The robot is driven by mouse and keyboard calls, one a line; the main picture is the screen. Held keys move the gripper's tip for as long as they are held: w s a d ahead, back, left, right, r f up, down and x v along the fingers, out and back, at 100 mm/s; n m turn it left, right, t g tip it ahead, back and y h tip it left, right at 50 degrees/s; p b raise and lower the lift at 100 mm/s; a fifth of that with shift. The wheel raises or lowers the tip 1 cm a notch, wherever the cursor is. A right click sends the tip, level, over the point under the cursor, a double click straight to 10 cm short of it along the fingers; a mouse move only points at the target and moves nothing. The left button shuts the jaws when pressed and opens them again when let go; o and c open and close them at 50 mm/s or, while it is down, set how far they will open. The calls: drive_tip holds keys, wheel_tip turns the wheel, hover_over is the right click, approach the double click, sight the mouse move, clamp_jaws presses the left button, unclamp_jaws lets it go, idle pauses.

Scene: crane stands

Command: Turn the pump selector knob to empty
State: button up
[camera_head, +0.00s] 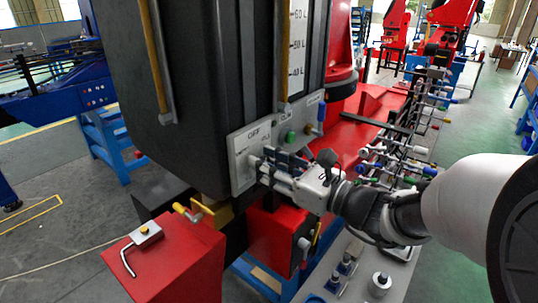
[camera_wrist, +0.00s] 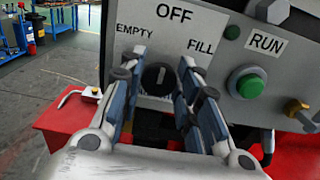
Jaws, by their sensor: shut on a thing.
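The pump selector knob (camera_wrist: 158,79) is a dark round knob with a light pointer mark, on a grey panel (camera_wrist: 205,22). The panel is lettered OFF at the top, EMPTY on the left and FILL on the right. The pointer mark looks roughly upright, toward OFF. My gripper (camera_wrist: 163,66) is shut on the knob, one finger on each side. In the head view my gripper (camera_head: 262,163) reaches the panel (camera_head: 242,176) from the right, and the fingers hide the knob there.
A green button (camera_wrist: 247,83) labelled RUN and a brass-coloured fitting (camera_wrist: 300,108) sit right of the knob. A red box (camera_head: 180,262) with a bent metal rod on top stands below left. A black tank (camera_head: 195,90) rises above the panel.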

drive_tip(key=n+b, duration=0.4)
drive_tip(key=b, duration=0.2)
drive_tip(key=n+b, duration=0.4)
drive_tip(key=b, duration=0.2)
drive_tip(key=shift+s+a+f+n+b, duration=0.1)
drive_tip(key=shift+f+n+b, duration=0.05)
drive_tip(key=shift+n+b, duration=0.25)
drive_tip(key=o, duration=1)
